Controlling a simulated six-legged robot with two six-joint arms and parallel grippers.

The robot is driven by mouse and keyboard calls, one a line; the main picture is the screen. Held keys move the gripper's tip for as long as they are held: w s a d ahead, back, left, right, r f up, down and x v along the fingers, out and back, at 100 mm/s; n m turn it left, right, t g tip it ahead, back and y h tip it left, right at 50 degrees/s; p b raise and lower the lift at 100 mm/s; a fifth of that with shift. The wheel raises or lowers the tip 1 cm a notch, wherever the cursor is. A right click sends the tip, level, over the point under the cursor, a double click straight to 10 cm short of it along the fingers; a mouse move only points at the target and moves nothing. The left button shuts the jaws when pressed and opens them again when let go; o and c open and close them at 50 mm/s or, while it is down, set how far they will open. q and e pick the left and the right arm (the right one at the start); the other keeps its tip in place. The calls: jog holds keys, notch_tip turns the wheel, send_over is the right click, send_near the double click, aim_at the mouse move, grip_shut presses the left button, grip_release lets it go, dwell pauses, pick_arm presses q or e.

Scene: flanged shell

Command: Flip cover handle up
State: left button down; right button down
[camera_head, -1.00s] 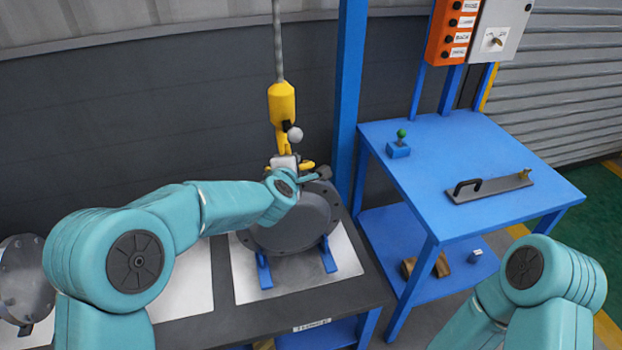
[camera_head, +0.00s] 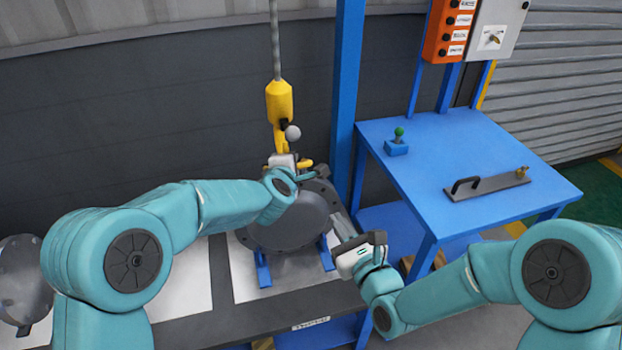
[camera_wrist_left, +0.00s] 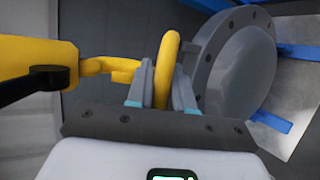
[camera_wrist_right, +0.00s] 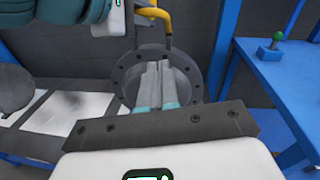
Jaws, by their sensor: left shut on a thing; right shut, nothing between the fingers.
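The dark round flanged cover (camera_head: 295,220) rests on blue supports on the bench; it also shows in the left wrist view (camera_wrist_left: 235,65) and the right wrist view (camera_wrist_right: 130,70). My left gripper (camera_wrist_left: 162,85) is shut on a yellow handle bar (camera_wrist_left: 167,55) beside the cover's flange. In the head view my left arm partly hides this grip. My right gripper (camera_head: 342,228) is shut and empty, right of the cover and above the bench edge. In its wrist view the closed fingers (camera_wrist_right: 158,70) overlap the cover's face; contact cannot be told.
A yellow hoist hook (camera_head: 282,105) hangs on a cable above the cover and close to my left gripper. A blue table (camera_head: 450,150) at right carries a green-knobbed box (camera_head: 397,147) and a dark handled plate (camera_head: 488,186). Another flanged part (camera_head: 20,280) is at left.

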jog(key=r+x, duration=0.2)
jog(key=x, duration=1)
jog(key=shift+w+a+r, duration=0.2)
jog(key=shift+a+r, duration=0.15)
jog(key=shift+a, duration=0.25)
